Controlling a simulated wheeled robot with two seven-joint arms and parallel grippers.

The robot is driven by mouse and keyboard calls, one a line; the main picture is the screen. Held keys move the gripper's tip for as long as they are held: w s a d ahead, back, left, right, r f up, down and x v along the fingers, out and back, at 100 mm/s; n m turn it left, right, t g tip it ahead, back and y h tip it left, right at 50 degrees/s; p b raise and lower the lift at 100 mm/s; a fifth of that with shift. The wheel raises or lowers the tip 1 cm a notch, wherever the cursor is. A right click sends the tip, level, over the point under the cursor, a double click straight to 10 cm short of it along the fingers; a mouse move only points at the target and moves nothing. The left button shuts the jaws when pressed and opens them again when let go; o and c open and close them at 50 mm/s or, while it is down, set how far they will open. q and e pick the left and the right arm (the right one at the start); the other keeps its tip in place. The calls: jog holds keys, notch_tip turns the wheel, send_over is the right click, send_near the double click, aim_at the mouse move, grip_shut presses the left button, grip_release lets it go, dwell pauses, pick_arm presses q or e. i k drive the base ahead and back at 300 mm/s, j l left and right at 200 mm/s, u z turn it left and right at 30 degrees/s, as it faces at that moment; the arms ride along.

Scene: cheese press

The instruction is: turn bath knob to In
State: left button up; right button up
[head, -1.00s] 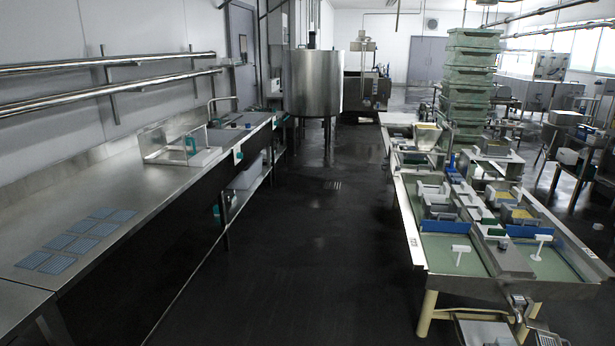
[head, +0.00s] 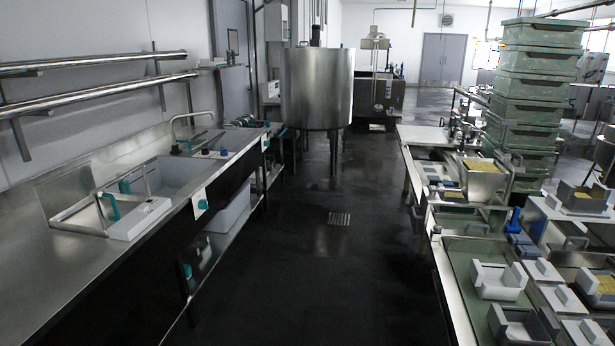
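A teal knob on a white plate (head: 202,203) sits on the front face of the left steel counter, beside a sink-like basin (head: 190,172). A second, smaller teal knob (head: 265,143) is on the same front face farther back. I cannot tell which of them is the bath knob, and their settings are too small to read. A steel bath with a white control box (head: 140,218) and a teal handle (head: 110,206) is set into the counter nearer to me. Neither of my grippers is in view.
The dark floor of the aisle (head: 310,270) is clear, with a drain grate (head: 339,218) in it. A steel vat (head: 317,88) stands ahead. On the right are a table with press moulds (head: 500,280) and stacked green crates (head: 535,90).

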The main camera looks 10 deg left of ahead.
aim_at(202, 205)
jog(key=i, duration=1.15)
jog(key=i+l+u, duration=0.15)
jog(key=i, duration=0.95)
